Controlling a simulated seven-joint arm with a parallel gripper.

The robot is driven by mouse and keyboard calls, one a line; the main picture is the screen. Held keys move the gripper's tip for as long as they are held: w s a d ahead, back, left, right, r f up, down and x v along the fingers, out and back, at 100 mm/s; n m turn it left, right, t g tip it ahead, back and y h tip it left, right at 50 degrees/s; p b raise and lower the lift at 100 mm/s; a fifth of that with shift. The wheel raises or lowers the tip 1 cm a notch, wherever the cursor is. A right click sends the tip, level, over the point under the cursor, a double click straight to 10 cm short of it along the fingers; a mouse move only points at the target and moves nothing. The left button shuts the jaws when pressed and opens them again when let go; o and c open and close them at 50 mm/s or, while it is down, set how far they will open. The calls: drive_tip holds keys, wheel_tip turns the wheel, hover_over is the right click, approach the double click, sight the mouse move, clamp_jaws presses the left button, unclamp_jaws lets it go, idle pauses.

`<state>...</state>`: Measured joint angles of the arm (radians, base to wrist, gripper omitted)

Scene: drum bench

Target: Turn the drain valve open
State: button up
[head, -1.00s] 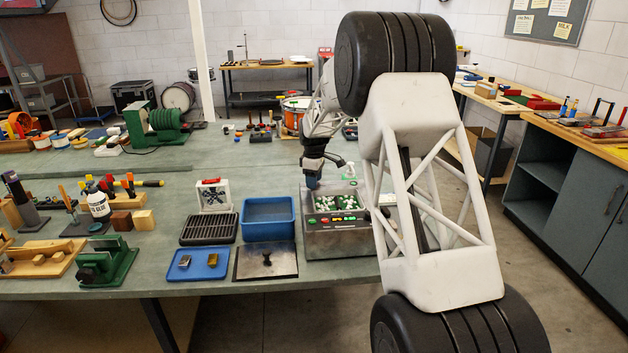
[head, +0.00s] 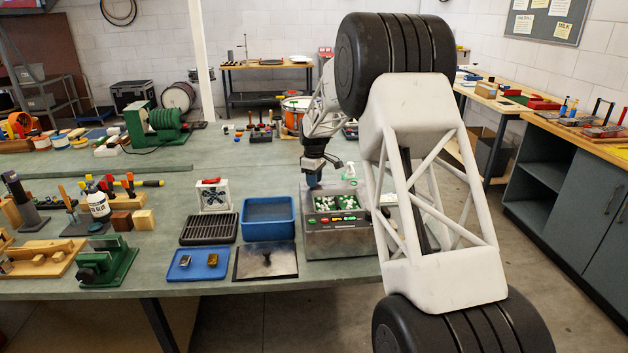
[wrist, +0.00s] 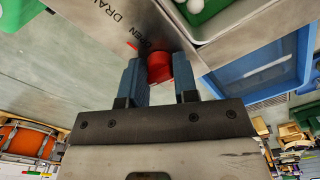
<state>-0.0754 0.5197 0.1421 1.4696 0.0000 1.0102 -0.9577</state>
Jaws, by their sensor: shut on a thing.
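The drain valve's red handle (wrist: 159,67) shows in the wrist view, on the side of a metal housing marked "DRAIN" and "OPEN". My gripper (wrist: 160,82) has its two blue-grey fingers on either side of this handle and is shut on it. A small red mark (wrist: 132,46) sits by the lettering. I cannot tell the handle's exact angle.
A tray of green and white pieces (head: 337,202) sits on top of the machine. A blue bin (head: 269,232) stands just left of it, close to my gripper. A black grate (head: 208,229) and a blue tray (head: 199,277) lie further left.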

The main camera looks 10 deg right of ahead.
drive_tip(key=m, duration=0.7)
drive_tip(key=shift+m, duration=0.4)
drive_tip(key=m, duration=0.4)
drive_tip(key=shift+m, duration=2.2)
drive_tip(key=o, duration=0.9)
drive_tip(key=shift+r, duration=0.15)
drive_tip(key=shift+r, duration=3.8)
